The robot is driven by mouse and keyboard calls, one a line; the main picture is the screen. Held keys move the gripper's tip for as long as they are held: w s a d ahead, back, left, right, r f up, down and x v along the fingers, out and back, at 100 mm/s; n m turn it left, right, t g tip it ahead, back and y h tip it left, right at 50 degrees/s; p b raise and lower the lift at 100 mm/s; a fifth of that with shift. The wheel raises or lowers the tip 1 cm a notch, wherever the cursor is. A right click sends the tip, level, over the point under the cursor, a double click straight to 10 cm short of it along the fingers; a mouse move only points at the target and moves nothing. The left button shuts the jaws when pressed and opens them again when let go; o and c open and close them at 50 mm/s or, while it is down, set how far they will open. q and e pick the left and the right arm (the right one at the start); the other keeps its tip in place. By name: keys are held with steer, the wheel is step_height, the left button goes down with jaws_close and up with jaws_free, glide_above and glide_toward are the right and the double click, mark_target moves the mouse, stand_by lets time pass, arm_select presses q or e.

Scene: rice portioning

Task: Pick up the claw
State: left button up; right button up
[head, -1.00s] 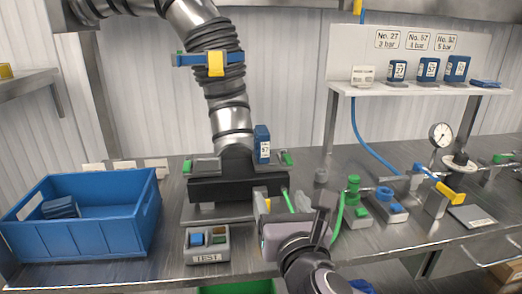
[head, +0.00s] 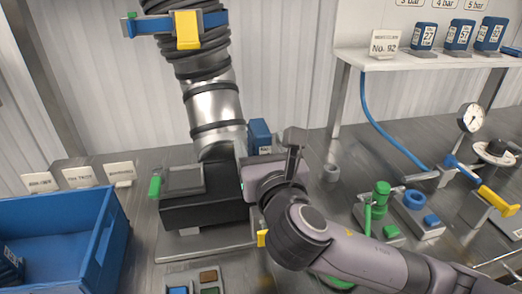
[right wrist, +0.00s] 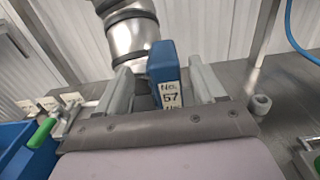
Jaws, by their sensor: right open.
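A blue block labelled No. 57 (head: 260,133) stands at the right side of a dark machine base (head: 200,213), under a jointed duct. Nothing else in view plainly looks like a claw, and I cannot tell whether this block is it. My right gripper (head: 277,160) is at the block and partly covers it in the head view. In the right wrist view, the open fingers (right wrist: 162,68) stand on either side of the block (right wrist: 161,62), with gaps visible. I cannot tell whether either finger touches it. My left gripper is not in view.
A blue crate (head: 100,250) stands at the left. A shelf (head: 410,62) at the upper right holds several blue blocks. Green and blue fittings (head: 381,195), a gauge (head: 471,118) and a yellow-handled valve (head: 498,201) occupy the right side of the bench.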

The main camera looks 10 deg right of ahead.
mark_target(257, 121)
steer(key=shift+w+d+r, duration=0.1)
steer(key=shift+w+r, duration=0.05)
steer(key=shift+w, duration=1.3)
steer(key=shift+w+d+r, duration=0.1)
steer(key=shift+w+r, duration=0.05)
steer(key=shift+w, duration=1.3)
jaws_close()
steer(key=shift+r, duration=0.15)
